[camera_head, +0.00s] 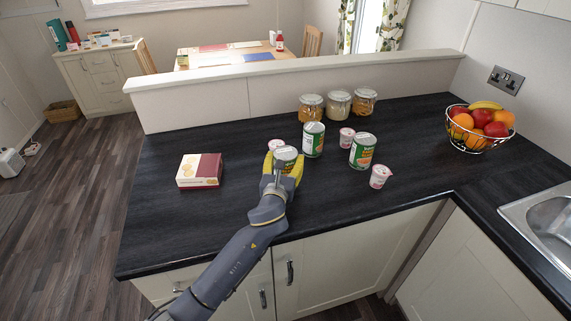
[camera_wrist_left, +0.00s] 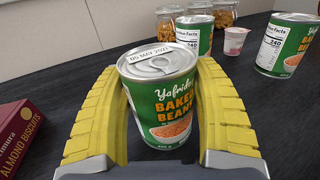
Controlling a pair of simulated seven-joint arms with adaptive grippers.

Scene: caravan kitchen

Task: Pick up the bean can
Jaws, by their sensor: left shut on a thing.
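A green and white bean can (camera_wrist_left: 160,100) stands upright between the yellow fingers of my left gripper (camera_wrist_left: 160,115), labelled "Baked Beans" with a silver lid. In the head view, my left gripper (camera_head: 284,170) is shut on this can (camera_head: 285,155) near the middle of the dark counter. The can appears to be at counter height; whether it touches the counter is hard to tell. Two similar cans stand behind and to the right of it: one can (camera_head: 313,140) and another can (camera_head: 362,151). My right gripper is not in view.
A box of almond biscuits (camera_head: 200,171) lies left of the gripper. Small pink and white pots (camera_head: 380,176) stand near the cans. Glass jars (camera_head: 338,104) line the back. A fruit bowl (camera_head: 477,128) and a sink (camera_head: 545,222) are at the right.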

